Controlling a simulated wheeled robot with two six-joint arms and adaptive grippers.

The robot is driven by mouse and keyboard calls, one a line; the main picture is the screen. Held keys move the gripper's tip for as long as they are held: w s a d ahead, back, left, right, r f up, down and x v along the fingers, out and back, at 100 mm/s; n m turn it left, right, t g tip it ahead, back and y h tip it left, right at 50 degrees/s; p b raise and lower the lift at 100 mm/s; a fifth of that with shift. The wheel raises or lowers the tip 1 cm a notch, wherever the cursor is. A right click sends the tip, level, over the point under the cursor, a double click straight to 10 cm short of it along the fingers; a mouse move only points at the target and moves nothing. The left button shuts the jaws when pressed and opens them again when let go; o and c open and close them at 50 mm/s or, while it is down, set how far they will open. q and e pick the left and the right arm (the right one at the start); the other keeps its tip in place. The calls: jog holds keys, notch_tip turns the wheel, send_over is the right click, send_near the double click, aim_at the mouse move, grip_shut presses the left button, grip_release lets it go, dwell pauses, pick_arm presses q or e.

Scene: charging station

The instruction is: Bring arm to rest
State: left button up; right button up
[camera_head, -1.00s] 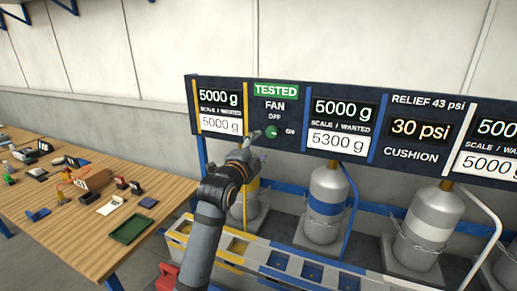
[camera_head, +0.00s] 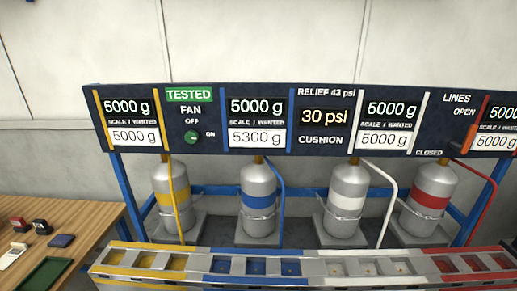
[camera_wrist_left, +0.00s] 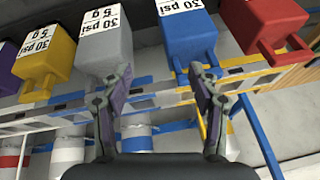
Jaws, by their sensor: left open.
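My left gripper (camera_wrist_left: 160,88) shows in the left wrist view with its two fingers spread apart and nothing between them. Beyond the fingers are a purple block at the edge, a yellow block (camera_wrist_left: 45,62), a grey block (camera_wrist_left: 103,45), a blue block (camera_wrist_left: 187,38) and a red block (camera_wrist_left: 262,25). Several carry labels such as "30 psi". The fingertips appear near the grey and blue blocks; I cannot tell the distance. Neither arm shows in the head view. My right gripper is in no view.
A dark panel (camera_head: 335,120) with scale readouts and a green fan knob (camera_head: 192,137) stands at the back. Below it are cylinders with yellow, blue, white and red (camera_head: 430,205) bands. A coloured slotted rack (camera_head: 310,252) runs in front. A wooden table (camera_head: 50,240) is at left.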

pick_arm(q)
jog(key=s+a+f+n+g+b, duration=0.1)
jog(key=s+f, duration=0.2)
jog(key=f, duration=1.2)
jog(key=s+a+f+n+g+b, duration=0.1)
jog(key=s+a+f+g, duration=0.15)
jog(key=f, duration=1.25)
jog(key=s+f+b, duration=0.2)
jog(key=s+f, duration=1.6)
jog(key=s, duration=0.1)
jog(key=shift+s+a+f, duration=0.2)
jog(key=shift+a, duration=0.1)
